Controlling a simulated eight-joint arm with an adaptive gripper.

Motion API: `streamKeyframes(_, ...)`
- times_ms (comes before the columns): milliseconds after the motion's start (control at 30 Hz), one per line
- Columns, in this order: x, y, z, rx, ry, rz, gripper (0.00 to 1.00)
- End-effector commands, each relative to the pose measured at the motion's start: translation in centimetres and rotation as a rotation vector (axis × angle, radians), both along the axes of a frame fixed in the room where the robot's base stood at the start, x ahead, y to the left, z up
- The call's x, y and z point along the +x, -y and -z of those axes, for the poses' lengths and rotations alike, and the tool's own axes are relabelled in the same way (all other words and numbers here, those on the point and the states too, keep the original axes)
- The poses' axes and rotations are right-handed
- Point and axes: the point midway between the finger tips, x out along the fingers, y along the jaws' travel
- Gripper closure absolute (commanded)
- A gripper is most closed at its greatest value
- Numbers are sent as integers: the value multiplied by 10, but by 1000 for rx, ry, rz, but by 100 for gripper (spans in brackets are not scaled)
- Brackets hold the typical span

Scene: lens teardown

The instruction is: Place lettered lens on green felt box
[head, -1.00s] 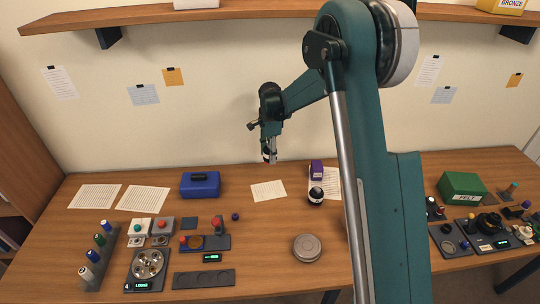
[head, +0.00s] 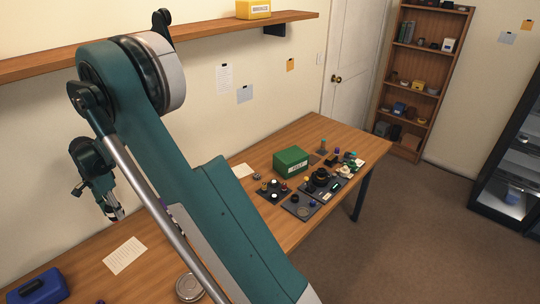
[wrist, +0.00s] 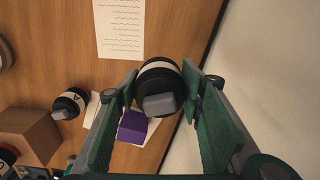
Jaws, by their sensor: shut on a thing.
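My gripper (head: 118,214) is shut on a dark lens with a white band (wrist: 160,72), held in the air above the table. A grey part covers some of this lens in the wrist view, and I cannot read a letter on it. Another dark lens, with a white band marked A (wrist: 72,101), is on the table below in the wrist view. The green felt box (head: 290,158), with a white label on its front, stands on the right part of the table in the head view, well to the right of my gripper.
Dark trays with small parts (head: 320,181) stand in front and right of the green box. A purple item (wrist: 132,127) and a brown box (wrist: 30,130) show in the wrist view. A blue box (head: 38,288) and a round tin (head: 188,287) are on the table's near part.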

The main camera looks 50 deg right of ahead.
Motion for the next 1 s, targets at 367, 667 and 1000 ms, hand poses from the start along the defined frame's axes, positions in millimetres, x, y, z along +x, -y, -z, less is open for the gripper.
streamKeyframes(367,17,104,-13,0,0,61,84)
streamKeyframes(667,21,195,-24,0,0,111,84)
streamKeyframes(1000,15,299,-36,0,0,167,84)
